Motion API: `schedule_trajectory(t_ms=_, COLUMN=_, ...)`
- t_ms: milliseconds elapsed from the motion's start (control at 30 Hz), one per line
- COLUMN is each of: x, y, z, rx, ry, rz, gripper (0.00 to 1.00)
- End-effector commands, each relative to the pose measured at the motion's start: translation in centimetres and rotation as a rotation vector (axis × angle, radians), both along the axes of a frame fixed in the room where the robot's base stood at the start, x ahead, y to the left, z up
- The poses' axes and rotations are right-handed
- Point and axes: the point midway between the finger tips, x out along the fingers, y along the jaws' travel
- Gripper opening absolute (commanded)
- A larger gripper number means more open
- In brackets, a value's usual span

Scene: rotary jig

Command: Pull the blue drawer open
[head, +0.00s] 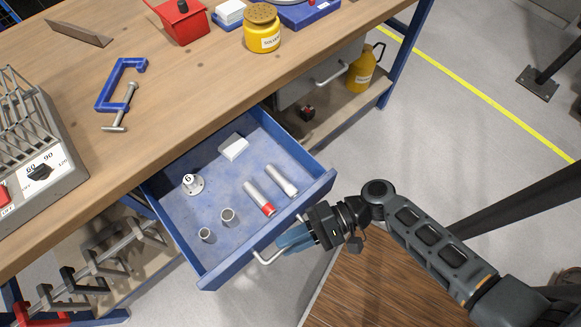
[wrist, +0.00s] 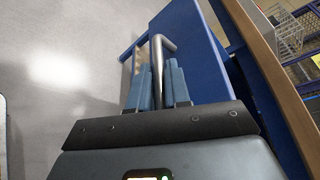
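The blue drawer (head: 222,262) stands well out from under the wooden bench in the head view. Its front panel (wrist: 195,50) fills the upper right of the wrist view. The metal bar handle (head: 265,259) is on the drawer front, partly hidden by my fingers. My gripper (head: 290,240) is at the handle, with blue-grey fingers on both sides of the bar. In the wrist view my gripper (wrist: 160,82) is closed around the handle bar (wrist: 157,58), which runs between the fingers.
The drawer holds a white knob marked 6 (head: 192,184), a white box (head: 234,147), two tubes (head: 259,198) and two small metal cylinders (head: 229,217). A blue clamp (head: 121,84) and yellow pot (head: 262,30) sit on the bench (head: 185,95). A brown wooden surface (head: 380,290) lies below my arm.

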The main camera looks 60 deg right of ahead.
Motion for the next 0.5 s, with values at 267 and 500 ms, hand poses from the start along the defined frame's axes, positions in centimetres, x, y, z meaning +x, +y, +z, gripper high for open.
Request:
schedule_trajectory(t_ms=267, x=0.0, y=-0.1, z=0.0, rx=0.000, ry=0.001, rz=-0.002, gripper=0.23)
schedule_trajectory(t_ms=500, x=-1.3, y=-1.8, z=0.3, rx=-0.002, ry=0.002, rz=-0.002, gripper=0.23)
